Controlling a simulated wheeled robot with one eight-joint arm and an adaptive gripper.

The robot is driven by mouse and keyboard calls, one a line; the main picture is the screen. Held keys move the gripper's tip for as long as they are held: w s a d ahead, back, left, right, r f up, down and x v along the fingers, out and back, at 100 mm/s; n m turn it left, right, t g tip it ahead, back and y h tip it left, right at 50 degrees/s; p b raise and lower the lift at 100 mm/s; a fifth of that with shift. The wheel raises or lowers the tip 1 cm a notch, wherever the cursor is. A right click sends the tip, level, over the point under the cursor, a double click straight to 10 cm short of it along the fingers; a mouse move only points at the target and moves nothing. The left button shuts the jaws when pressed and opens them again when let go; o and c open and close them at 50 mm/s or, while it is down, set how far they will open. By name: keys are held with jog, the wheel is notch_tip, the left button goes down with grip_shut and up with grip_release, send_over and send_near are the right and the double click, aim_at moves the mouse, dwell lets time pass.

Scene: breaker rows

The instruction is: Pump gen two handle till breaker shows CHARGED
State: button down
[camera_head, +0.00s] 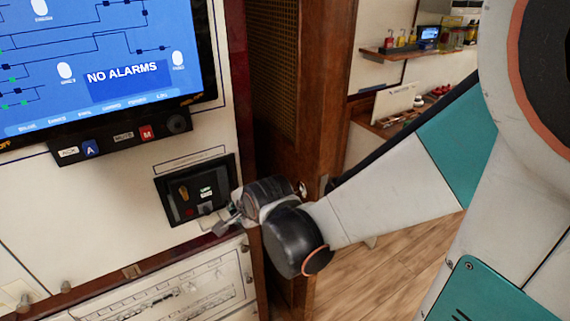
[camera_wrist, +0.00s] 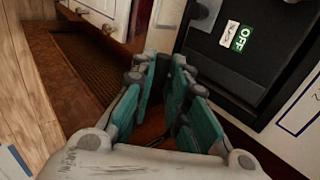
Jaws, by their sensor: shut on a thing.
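The breaker (camera_head: 170,207) is a black panel on the cream cabinet, left of my gripper in the head view. It carries a yellow lever-like part, a small green label and a red spot. In the wrist view the breaker's black face (camera_wrist: 212,52) shows a green OFF flag (camera_wrist: 241,38) beside a white flag (camera_wrist: 229,34) whose marking I cannot read. My gripper (camera_head: 223,227) is at the panel's lower right corner. In the wrist view its teal fingers (camera_wrist: 163,75) are close together, shut on the handle, which they mostly hide.
A screen (camera_head: 100,60) reading NO ALARMS hangs above, over a button strip (camera_head: 125,139). A cream panel (camera_head: 180,295) with line drawings lies below. A brown wooden post (camera_head: 330,100) stands right of the breaker. Wooden floor (camera_head: 380,280) is open beyond.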

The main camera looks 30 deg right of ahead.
jog(key=shift+s, duration=0.15)
jog(key=c, duration=1.6)
grip_release()
jog(key=shift+o, duration=0.2)
jog(key=v, duration=1.1)
jog(key=shift+s+r, duration=0.2)
jog(key=shift+r, duration=0.2)
